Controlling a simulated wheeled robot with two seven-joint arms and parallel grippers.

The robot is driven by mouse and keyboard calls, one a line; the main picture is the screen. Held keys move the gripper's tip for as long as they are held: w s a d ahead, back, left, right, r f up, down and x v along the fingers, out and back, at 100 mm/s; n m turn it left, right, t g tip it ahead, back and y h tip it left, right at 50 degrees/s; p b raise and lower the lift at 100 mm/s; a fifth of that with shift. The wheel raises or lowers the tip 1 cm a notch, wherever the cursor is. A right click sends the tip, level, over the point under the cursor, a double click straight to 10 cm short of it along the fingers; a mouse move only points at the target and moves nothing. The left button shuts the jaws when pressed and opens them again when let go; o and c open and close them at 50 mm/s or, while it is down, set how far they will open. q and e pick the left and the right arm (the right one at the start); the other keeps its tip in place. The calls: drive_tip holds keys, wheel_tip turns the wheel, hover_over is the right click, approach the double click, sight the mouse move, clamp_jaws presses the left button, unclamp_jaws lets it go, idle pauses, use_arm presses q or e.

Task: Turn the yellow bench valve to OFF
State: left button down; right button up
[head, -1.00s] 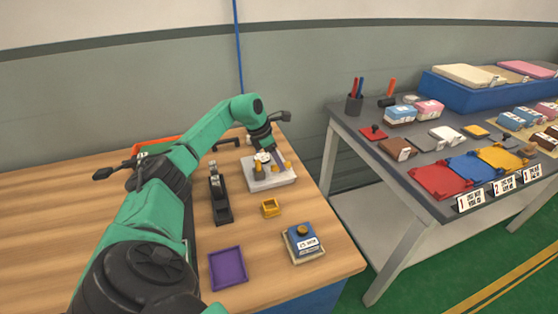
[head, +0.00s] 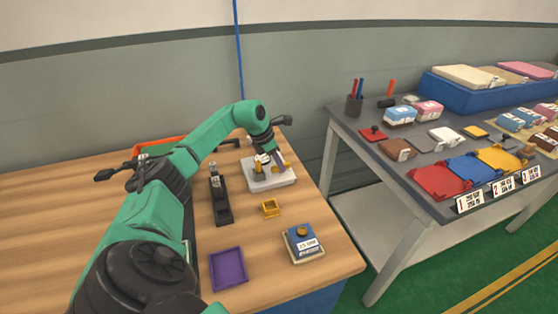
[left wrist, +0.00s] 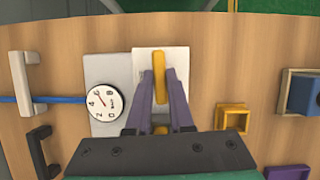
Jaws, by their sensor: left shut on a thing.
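The yellow bench valve shows in the left wrist view as a long yellow handle (left wrist: 158,76) lying along a white plate, up and down in the picture. My left gripper (left wrist: 158,88) has its purple fingers on either side of the handle and is shut on it. In the head view the gripper (head: 272,157) reaches down over the grey valve base (head: 283,181), and the fingers and arm partly hide the valve. No OFF mark is readable. My right gripper is not in view.
On the wooden bench are a black upright fixture (head: 221,197), a small yellow box (head: 270,208), a purple tray (head: 228,268) and a blue block in a beige holder (head: 303,244). A grey table (head: 350,122) with coloured trays and blocks stands to the right.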

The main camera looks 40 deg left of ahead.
use_arm(q)
drive_tip(key=n+p, duration=0.1)
drive_tip(key=n, duration=0.1)
drive_tip(key=n+y+p, duration=0.2)
drive_tip(key=n, duration=0.1)
drive_tip(key=shift+d+r+n+t, duration=0.15)
drive_tip(key=shift+r+n+t, duration=0.1)
drive_tip(key=shift+n+t, duration=0.05)
drive_tip(key=n+y, duration=0.1)
drive_tip(key=n, duration=0.2)
drive_tip(key=shift+w+d+n+y+p, duration=0.1)
drive_tip(key=shift+n+y+p, duration=0.2)
drive_tip(key=shift+p, duration=0.1)
drive_tip(key=n+g+y, duration=0.1)
drive_tip(key=n, duration=0.2)
drive_tip(key=shift+w+f+n, duration=0.1)
drive_tip(key=shift+f+n, duration=0.05)
drive_tip(key=shift+n, duration=0.15)
drive_tip(key=shift+d+n+g+y+b, duration=0.1)
drive_tip(key=shift+n+g+y+b, duration=0.5)
drive_tip(key=shift+n, duration=1.6)
drive_tip(key=c, duration=0.8)
unclamp_jaws()
